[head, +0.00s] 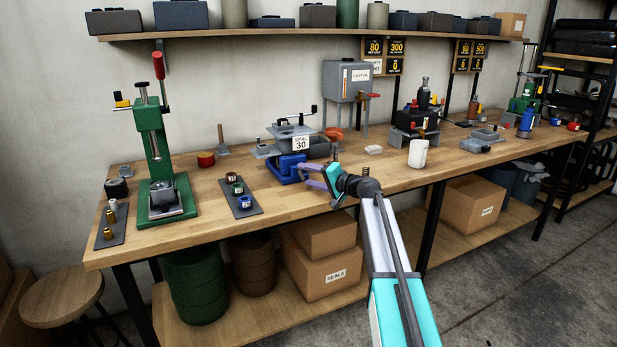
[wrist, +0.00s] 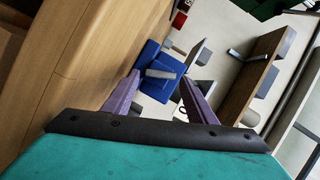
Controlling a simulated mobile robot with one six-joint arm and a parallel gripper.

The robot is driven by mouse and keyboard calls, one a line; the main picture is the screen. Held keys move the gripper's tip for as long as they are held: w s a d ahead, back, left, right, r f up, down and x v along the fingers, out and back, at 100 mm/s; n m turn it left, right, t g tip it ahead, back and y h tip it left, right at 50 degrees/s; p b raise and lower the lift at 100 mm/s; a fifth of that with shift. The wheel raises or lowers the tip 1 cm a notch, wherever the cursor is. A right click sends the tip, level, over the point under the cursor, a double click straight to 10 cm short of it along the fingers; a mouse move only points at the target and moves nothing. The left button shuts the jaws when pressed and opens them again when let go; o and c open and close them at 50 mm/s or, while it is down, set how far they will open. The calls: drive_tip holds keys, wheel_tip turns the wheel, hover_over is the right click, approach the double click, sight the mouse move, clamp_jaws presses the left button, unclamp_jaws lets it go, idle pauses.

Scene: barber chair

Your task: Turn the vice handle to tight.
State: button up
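The vice (head: 287,168) has a blue body and grey upper parts, and stands near the front edge of the bench. A "SEAL 30" sign stands just above it in the head view. In the wrist view the blue vice (wrist: 153,91) lies ahead between my fingers, with a short grey bar, seemingly its handle (wrist: 160,74), across its front. My gripper (head: 303,176) has purple fingers, spread apart on the vice's right side. In the wrist view my gripper (wrist: 165,76) is open, with the bar in line with the gap. Contact cannot be told.
A green press (head: 153,150) stands at the left, beside a dark mat (head: 242,208) with several small rings. A white cup (head: 418,153) stands right of my arm. A grey box on legs (head: 347,82) is behind.

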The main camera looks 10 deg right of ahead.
drive_tip(key=shift+o, duration=0.2)
drive_tip(key=shift+s, duration=0.1)
drive_tip(key=v, duration=1.3)
drive_tip(key=shift+s+d+b, duration=0.25)
drive_tip(key=shift+b, duration=0.2)
